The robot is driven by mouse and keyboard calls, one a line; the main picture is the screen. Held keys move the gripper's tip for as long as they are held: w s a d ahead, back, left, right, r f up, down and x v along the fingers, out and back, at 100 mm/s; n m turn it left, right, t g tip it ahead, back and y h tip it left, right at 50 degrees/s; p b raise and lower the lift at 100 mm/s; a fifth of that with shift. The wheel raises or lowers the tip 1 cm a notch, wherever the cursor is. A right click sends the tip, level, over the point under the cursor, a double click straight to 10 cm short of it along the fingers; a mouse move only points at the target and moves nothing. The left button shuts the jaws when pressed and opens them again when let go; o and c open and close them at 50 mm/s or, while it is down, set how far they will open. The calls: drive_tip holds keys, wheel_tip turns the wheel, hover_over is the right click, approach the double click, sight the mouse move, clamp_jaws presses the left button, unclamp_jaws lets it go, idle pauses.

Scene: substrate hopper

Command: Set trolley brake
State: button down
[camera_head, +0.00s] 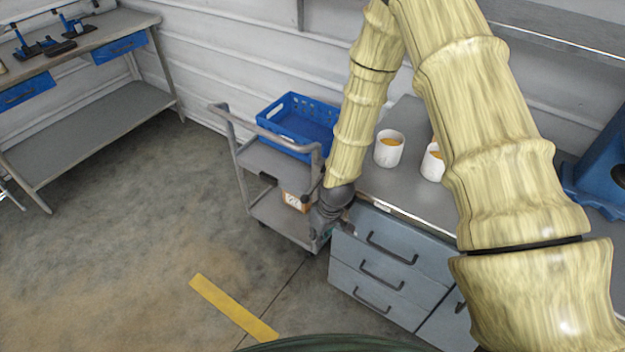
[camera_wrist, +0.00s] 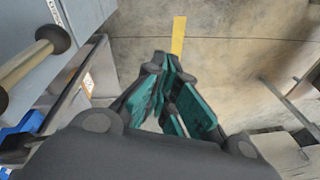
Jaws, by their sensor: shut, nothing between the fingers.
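The grey trolley (camera_head: 272,158) stands on the floor left of the drawer cabinet, with a raised push handle (camera_head: 262,130) on its near side. A small dark part (camera_head: 267,180) shows on its near side, but I cannot tell whether it is the brake. Its lower right portion is hidden behind my arm and gripper. My gripper (camera_head: 338,222) hangs between the trolley and the cabinet, pointing down. In the wrist view my gripper (camera_wrist: 170,72) has its teal-padded fingers together with nothing held. I cannot tell if it touches the trolley.
A blue crate (camera_head: 299,122) sits on the trolley's top, and a labelled box (camera_head: 295,201) on its lower shelf. The drawer cabinet (camera_head: 385,262) is close on the right, with white cups (camera_head: 389,150) on top. A workbench (camera_head: 90,120) stands left. Floor around the yellow strip (camera_head: 232,308) is clear.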

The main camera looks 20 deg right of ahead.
drive_tip(key=s+d+f+m+h, duration=0.1)
drive_tip(key=s+f, duration=0.3)
drive_tip(key=s, duration=1)
drive_tip(key=s+d+f+m+g+h, duration=0.1)
drive_tip(key=s+d+f+m, duration=0.1)
drive_tip(key=s, duration=1.3)
drive_tip(key=shift+d+f+m, duration=0.2)
drive_tip(key=shift+f+m, duration=0.65)
drive_tip(key=shift+m, duration=0.05)
